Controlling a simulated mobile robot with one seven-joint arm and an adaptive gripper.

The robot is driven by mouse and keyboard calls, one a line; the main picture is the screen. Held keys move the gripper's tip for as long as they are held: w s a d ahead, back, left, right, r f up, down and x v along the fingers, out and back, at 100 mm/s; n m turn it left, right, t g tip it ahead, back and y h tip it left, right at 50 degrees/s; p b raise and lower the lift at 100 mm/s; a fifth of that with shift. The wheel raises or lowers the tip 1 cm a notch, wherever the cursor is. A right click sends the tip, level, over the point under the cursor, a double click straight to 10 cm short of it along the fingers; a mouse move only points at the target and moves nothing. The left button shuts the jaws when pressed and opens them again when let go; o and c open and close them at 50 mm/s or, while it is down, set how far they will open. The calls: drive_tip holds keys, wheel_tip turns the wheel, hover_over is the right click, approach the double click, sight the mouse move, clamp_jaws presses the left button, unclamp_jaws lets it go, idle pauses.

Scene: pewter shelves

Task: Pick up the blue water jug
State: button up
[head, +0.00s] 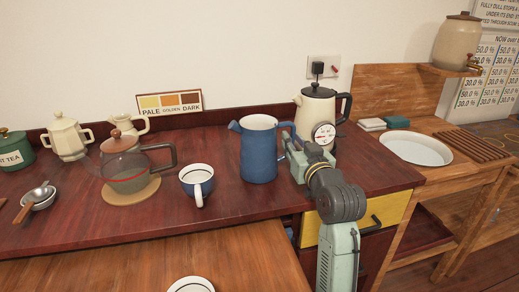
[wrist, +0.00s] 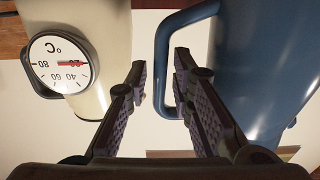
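The blue water jug (head: 258,155) stands upright on the dark red counter, its spout to the left and its handle to the right. My gripper (head: 288,142) is at the handle side of the jug, between it and the cream kettle. In the wrist view, the jug's body (wrist: 262,70) fills the right side. My open gripper (wrist: 160,66) has its fingertips on either side of the jug's handle (wrist: 162,62). The right fingertip overlaps the opening of the handle loop. I see a gap between the left finger and the handle; firm contact does not show.
The cream kettle (head: 318,108) with a dial thermometer (head: 324,133) stands close on the right; it also shows in the wrist view (wrist: 95,95). A blue mug (head: 196,182) and a glass teapot (head: 124,165) stand left of the jug. The counter (head: 90,225) is clear in front.

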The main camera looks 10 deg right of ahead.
clamp_jaws()
idle(0.6)
drive_tip(key=shift+r, duration=0.1)
